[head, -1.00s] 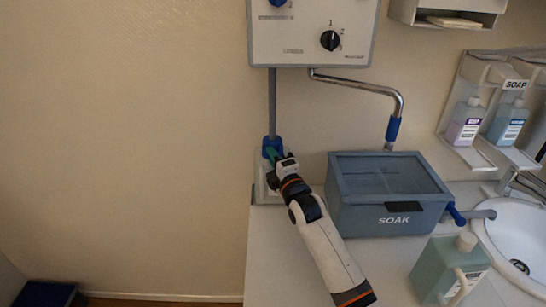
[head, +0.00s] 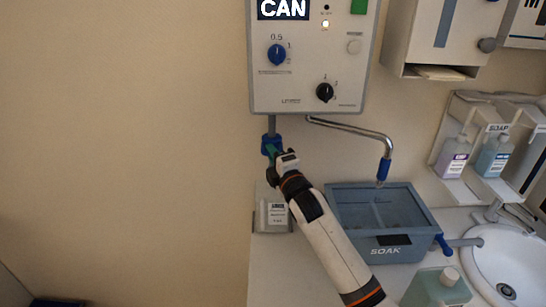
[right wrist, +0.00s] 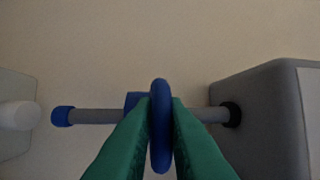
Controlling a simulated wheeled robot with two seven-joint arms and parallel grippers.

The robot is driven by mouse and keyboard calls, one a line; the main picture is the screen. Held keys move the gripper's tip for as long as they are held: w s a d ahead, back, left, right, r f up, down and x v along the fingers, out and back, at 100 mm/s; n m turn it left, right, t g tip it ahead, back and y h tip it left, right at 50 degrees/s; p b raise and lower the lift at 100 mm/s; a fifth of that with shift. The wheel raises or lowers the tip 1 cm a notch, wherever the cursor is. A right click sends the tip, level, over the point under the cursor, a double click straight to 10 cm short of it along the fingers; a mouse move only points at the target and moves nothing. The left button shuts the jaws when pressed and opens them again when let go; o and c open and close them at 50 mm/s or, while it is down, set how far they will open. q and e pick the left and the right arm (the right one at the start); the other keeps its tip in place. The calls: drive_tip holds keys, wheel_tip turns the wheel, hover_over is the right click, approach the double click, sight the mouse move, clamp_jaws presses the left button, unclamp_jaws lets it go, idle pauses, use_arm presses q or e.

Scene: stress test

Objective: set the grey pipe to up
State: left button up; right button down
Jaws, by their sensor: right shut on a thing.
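The grey pipe (head: 271,124) runs down from the underside of the white wall unit (head: 312,88); only a short length shows below it. In the right wrist view the pipe (right wrist: 95,116) runs sideways, from a black collar (right wrist: 233,114) on the unit to a blue end cap (right wrist: 62,117). My right gripper (head: 271,152) has green fingers and is shut on the pipe's blue handle (right wrist: 160,125). The cap stands a small gap away from a white spout (right wrist: 20,115). My left gripper is not in view.
A pale labelled box (head: 274,216) stands below the pipe. A blue-grey SOAK basin (head: 385,244) is on the counter to the right, under a bent chrome pipe (head: 355,131). A bottle (head: 437,288) and a sink (head: 505,262) are further right. The wall at left is clear.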

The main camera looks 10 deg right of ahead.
drive_tip(key=shift+r, duration=0.55)
drive_tip(key=c, duration=1.5)
unclamp_jaws()
drive_tip(key=shift+c, duration=0.2)
drive_tip(key=shift+o, duration=0.2)
drive_tip(key=shift+f, duration=0.1)
drive_tip(key=shift+a+f, duration=0.1)
drive_tip(key=shift+f, duration=0.05)
drive_tip(key=b+v, duration=0.3)
drive_tip(key=v, duration=0.9)
drive_tip(key=shift+f, duration=0.1)
